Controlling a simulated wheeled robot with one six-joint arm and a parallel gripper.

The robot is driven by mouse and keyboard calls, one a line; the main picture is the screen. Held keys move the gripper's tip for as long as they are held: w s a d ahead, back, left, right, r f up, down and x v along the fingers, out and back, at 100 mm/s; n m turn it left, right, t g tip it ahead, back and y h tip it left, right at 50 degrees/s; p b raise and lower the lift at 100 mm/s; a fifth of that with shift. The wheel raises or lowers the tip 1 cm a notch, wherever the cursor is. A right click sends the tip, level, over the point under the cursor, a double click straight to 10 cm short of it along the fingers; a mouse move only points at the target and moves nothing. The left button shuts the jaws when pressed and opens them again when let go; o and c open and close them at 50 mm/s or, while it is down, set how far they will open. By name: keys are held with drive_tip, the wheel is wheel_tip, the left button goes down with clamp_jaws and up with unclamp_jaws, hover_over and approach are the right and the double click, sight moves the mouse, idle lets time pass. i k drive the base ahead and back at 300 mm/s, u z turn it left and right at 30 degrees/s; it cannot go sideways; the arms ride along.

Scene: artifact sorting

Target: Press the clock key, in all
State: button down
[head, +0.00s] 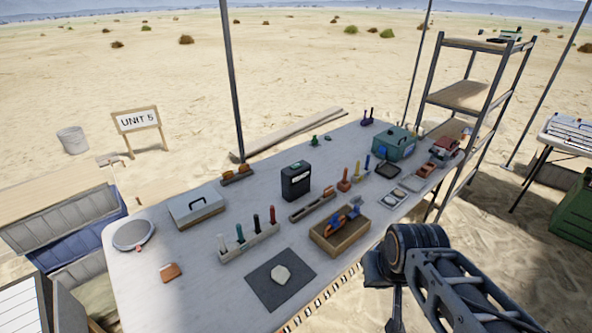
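A black upright box (296,183) with a small pale panel near its top stands mid-table. It may be the clock, but no key or digits can be made out on it at this size. A teal box (394,143) with a handle and a blue round mark on its front stands at the far right of the table. My arm comes in at the lower right, beside the table's right front edge and well apart from the black box. The fingers of my gripper cannot be made out among the dark parts there.
On the table (160,305) are a grey case (196,206), a round scale (133,235), a rack of colored markers (248,243), a wooden tool tray (340,243) and a dark mat (262,292) with a pale stone. Tent poles and a shelf (465,95) stand behind.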

sight(294, 166)
drive_tip(key=u, duration=0.65)
drive_tip(key=i, duration=1)
